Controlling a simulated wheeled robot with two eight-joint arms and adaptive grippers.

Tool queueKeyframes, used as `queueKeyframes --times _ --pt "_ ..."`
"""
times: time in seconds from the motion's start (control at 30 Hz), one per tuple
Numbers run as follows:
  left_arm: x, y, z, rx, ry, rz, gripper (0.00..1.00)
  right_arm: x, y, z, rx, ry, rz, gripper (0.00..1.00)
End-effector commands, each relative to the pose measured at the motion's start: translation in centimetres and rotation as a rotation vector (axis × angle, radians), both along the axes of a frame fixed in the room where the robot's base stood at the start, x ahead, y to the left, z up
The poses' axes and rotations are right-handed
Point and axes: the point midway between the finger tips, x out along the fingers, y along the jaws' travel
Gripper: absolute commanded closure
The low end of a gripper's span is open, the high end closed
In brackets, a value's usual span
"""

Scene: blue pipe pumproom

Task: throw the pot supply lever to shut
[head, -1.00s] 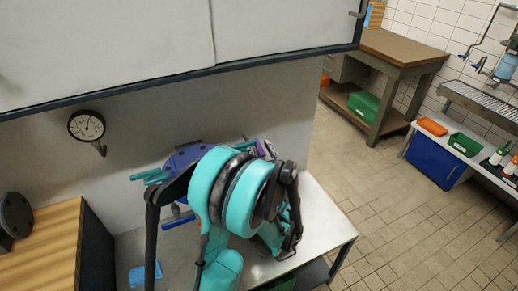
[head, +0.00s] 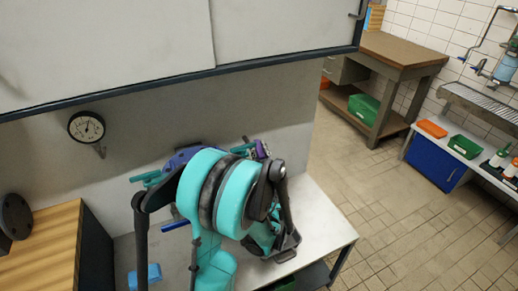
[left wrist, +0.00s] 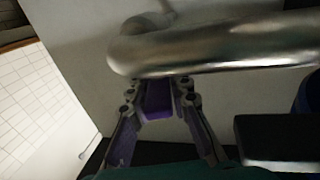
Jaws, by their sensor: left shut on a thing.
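In the left wrist view, my left gripper (left wrist: 160,98) has its two dark fingers closed around a purple piece (left wrist: 158,106), apparently the grip of the lever. A thick shiny metal pipe (left wrist: 215,48) runs just beyond the fingertips. In the head view, my teal and black left arm covers most of the valve fittings. A bit of purple (head: 262,149) shows past the arm at the wall, where the left gripper is largely hidden. Teal handles (head: 150,178) and a blue bar (head: 175,225) show left of the arm. My right gripper is not in view.
A round gauge (head: 86,127) is on the wall at left. A grey cabinet (head: 270,30) overhangs the metal bench (head: 320,225). The tiled floor (head: 400,215) at right is clear.

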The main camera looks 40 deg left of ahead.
Motion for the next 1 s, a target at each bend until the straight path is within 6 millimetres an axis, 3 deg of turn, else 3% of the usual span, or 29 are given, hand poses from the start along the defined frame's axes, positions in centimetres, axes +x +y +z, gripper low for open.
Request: queueKeyframes --times 0.37,0.4,0.47,1.0 --pt "0.0 -0.03 0.03 0.001 0.0 -0.032 1.0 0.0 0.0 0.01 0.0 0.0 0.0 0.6" --pt "0.01 -0.03 0.03 0.001 0.0 -0.032 0.73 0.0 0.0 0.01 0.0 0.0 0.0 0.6" --pt "0.0 -0.04 0.03 0.001 0.0 -0.032 0.6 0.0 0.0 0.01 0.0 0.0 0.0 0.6" --pt "0.25 -0.16 0.01 0.0 0.0 0.054 0.6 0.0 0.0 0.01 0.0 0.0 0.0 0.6"
